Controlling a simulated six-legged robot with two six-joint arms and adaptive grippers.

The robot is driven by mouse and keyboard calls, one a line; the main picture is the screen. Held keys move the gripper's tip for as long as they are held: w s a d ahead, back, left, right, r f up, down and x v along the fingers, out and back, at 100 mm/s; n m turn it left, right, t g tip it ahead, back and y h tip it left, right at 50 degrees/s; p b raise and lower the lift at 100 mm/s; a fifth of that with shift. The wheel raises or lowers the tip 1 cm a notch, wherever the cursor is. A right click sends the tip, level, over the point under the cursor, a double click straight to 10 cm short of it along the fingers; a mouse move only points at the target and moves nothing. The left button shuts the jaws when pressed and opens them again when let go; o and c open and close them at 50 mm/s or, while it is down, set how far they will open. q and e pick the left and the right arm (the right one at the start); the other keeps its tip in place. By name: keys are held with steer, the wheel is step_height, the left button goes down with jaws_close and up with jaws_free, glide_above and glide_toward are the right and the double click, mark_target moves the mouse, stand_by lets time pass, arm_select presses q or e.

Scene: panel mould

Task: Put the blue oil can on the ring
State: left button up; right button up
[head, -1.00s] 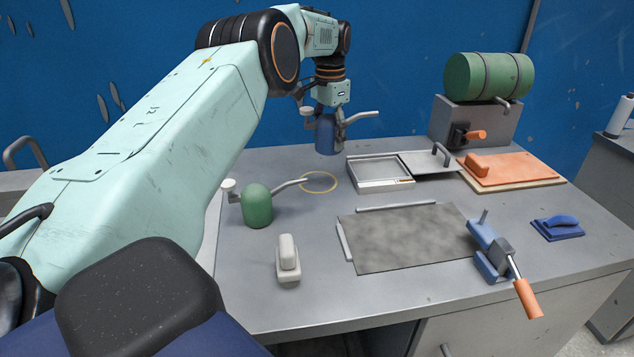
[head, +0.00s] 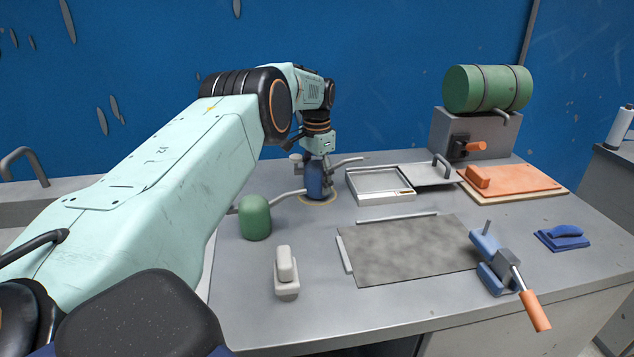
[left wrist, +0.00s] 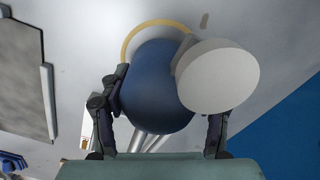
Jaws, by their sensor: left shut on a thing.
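The blue oil can (head: 316,181) is upright at the yellow ring (head: 318,202) drawn on the grey table. In the head view it looks to be on or just above the ring, and I cannot tell whether it touches the table. My left gripper (head: 319,168) is shut on the can from above. In the left wrist view the can (left wrist: 152,90) sits between the two fingers, with its white cap (left wrist: 218,76) towards the camera. Part of the ring (left wrist: 150,30) shows beyond the can. My right gripper is not in view.
A green oil can (head: 255,218) stands just left and in front of the ring. A metal tray (head: 380,198) is close on the right. A grey sheet (head: 410,250), a white block (head: 286,272) and a blue clamp (head: 490,255) lie nearer the front.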

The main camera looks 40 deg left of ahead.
arm_select(q)
steer(key=shift+w+f, duration=0.1)
steer(key=shift+f, duration=0.15)
steer(key=o, duration=1.4)
steer(key=shift+o, duration=0.7)
step_height(320, 180, up, 12)
steer(key=p, duration=0.2)
steer(key=shift+r+p, duration=0.15)
steer(key=shift+p, duration=0.2)
